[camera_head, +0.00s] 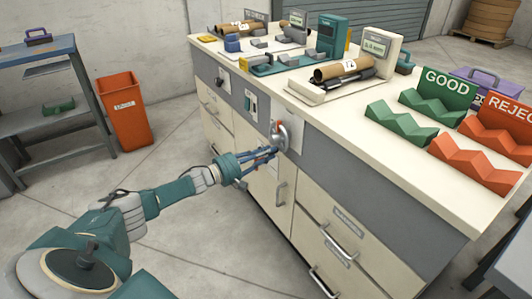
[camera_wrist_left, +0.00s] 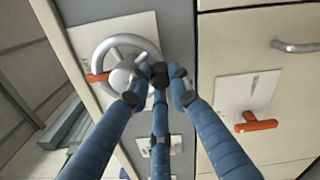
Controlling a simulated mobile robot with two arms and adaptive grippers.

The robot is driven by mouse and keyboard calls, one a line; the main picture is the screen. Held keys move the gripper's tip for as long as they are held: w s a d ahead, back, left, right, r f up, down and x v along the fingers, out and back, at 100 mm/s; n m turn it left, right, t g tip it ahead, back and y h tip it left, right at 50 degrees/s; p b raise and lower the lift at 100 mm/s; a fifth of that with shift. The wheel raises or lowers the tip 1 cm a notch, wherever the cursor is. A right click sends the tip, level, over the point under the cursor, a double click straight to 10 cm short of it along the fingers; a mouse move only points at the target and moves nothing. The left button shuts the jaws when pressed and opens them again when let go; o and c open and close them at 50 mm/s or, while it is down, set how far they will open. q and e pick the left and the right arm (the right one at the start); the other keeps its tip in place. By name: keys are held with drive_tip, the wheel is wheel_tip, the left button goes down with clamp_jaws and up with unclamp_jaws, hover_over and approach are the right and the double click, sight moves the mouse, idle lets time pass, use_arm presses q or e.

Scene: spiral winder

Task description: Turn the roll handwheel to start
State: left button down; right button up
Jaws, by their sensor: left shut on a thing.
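The roll handwheel (camera_head: 281,136) is a grey wheel on a pale plate on the bench's front panel. In the left wrist view the handwheel (camera_wrist_left: 124,62) shows its rim, its hub and a red-orange part at its left side. My left gripper (camera_head: 272,151) reaches it from the left in the head view. In the left wrist view the fingers of my left gripper (camera_wrist_left: 160,74) are closed together at the lower right part of the wheel, on its rim. The exact contact is partly hidden by the dark fingertips. My right gripper is in neither view.
A red-orange handle (camera_wrist_left: 257,123) on a pale plate sits beside the wheel in the wrist view. Drawer handles (camera_head: 281,194) stick out below. Green GOOD (camera_head: 440,84) and red REJECT (camera_head: 495,122) racks stand on the bench top. An orange bin (camera_head: 124,110) stands at the left.

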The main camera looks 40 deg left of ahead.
use_arm(q)
drive_tip(key=shift+s+d+f, duration=0.1)
drive_tip(key=shift+d, duration=0.25)
drive_tip(key=c, duration=1.9)
unclamp_jaws()
drive_tip(key=shift+o, duration=1.4)
drive_tip(key=v, duration=1.2)
